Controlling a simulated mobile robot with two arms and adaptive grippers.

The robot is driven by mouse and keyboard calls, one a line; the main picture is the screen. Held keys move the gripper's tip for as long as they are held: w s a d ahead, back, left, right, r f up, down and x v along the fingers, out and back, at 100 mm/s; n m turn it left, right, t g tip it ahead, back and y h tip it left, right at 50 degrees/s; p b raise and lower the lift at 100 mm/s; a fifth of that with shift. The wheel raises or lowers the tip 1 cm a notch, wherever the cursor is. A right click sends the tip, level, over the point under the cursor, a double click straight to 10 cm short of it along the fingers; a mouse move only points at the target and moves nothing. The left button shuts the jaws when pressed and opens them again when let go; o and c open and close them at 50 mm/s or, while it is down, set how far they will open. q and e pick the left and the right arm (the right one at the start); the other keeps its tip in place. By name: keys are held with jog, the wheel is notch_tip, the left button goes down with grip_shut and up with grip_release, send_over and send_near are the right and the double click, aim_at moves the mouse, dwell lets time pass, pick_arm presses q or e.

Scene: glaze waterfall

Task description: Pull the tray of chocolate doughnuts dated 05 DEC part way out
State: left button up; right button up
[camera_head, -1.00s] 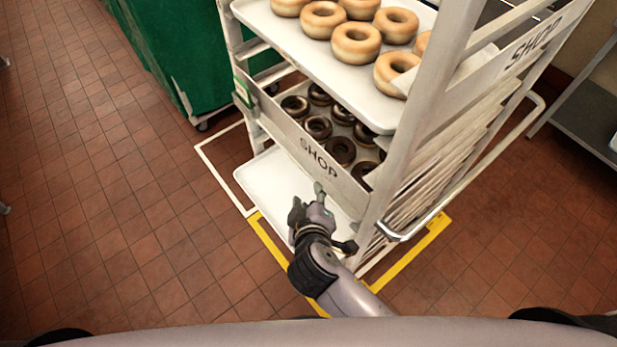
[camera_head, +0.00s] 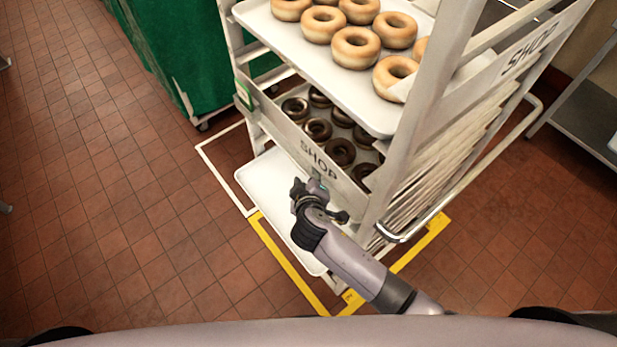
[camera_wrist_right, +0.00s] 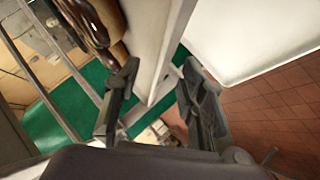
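The tray of dark chocolate doughnuts (camera_head: 340,150) sits in the white rack, below a tray of plain doughnuts. A white front panel marked SHOP (camera_head: 292,137) runs along its near side. I cannot read a 05 DEC date. My right gripper (camera_head: 318,181) is at the lower edge of this panel, near its middle. In the right wrist view my right gripper (camera_wrist_right: 158,88) is open, its fingers apart on either side of a white edge (camera_wrist_right: 155,50); contact is unclear. Chocolate doughnuts (camera_wrist_right: 92,25) show beside that edge. My left gripper is out of view.
The upper tray (camera_head: 290,42) of plain doughnuts juts out above. An empty white tray (camera_head: 265,180) lies below my right gripper. The rack post (camera_head: 415,110) and metal handle (camera_head: 400,235) stand to the right. A green covered cart (camera_head: 170,50) is behind left. Open tiled floor is left.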

jog(key=shift+c, duration=0.4)
grip_shut()
dwell(0.5)
